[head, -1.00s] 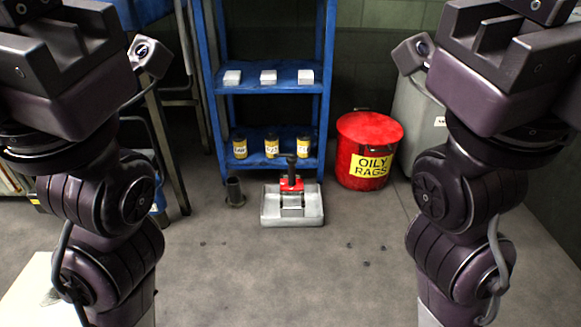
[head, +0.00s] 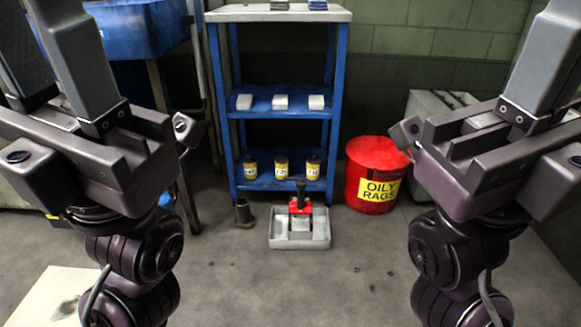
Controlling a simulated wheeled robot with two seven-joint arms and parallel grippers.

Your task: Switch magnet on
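A red device with a black upright handle (head: 300,205), which looks like the magnet, stands in a shallow grey tray (head: 300,241) on the floor before the blue shelf. A pale block shows at its front; a switch and its setting are too small to tell. My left gripper (head: 60,60) is raised at the upper left, far from the tray, fingers pointing up. My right gripper (head: 540,60) is raised at the upper right, also far from it. The fingertips of both are cut off by the picture edge, so their opening is unclear. I see nothing held.
A blue shelf (head: 335,115) holds white boxes (head: 281,102) and yellow-labelled cans (head: 281,168). A red oily rags bin (head: 377,180) stands to its right. A dark cylinder (head: 243,211) stands left of the tray.

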